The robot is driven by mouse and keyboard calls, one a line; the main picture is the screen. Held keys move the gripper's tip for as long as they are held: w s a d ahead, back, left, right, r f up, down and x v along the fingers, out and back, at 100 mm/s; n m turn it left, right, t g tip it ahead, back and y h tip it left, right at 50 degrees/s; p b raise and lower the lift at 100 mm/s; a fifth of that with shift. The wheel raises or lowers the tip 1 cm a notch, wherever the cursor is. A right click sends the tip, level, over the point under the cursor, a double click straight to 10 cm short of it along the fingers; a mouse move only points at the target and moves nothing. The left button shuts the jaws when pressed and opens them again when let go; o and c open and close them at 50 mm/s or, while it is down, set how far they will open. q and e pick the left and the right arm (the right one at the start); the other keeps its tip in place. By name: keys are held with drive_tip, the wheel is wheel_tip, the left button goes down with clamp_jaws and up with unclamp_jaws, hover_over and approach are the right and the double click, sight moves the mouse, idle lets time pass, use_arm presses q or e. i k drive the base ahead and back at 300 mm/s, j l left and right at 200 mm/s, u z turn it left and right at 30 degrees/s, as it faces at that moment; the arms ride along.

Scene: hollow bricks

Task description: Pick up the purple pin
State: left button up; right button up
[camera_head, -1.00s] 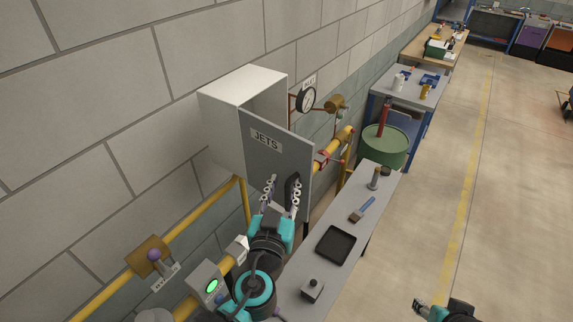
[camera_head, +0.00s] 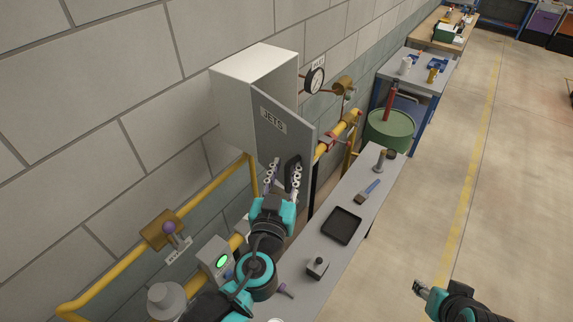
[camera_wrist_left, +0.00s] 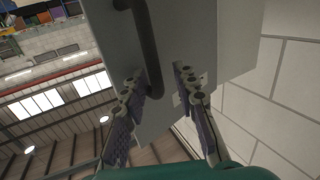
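A small purple-headed pin (camera_head: 283,288) lies on the grey bench beside my left forearm in the head view. A purple knob (camera_head: 169,228) also shows on a brass fitting on the yellow pipe at the left, with a tag hanging by it. My left gripper (camera_head: 283,166) is raised in front of the open grey cabinet door marked JETS, well away from the pin. Its fingers are apart. In the left wrist view the gripper (camera_wrist_left: 157,78) has the dark door handle (camera_wrist_left: 146,45) between and beyond its fingertips; contact is unclear. My right gripper (camera_head: 420,289) is low at the right.
The bench (camera_head: 310,250) holds a black tray (camera_head: 342,225), a small dark block with a knob (camera_head: 317,267), a brush (camera_head: 367,192) and a grey cylinder-like piece (camera_head: 380,160). A green drum (camera_head: 390,130) stands behind. The floor at the right is clear.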

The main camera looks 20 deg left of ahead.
sight(282, 288)
drive_tip(key=k+j, duration=0.2)
drive_tip(key=k+l, duration=0.15)
drive_tip(key=k, duration=0.4)
drive_tip(key=k+l, duration=0.2)
drive_tip(key=k, duration=0.3)
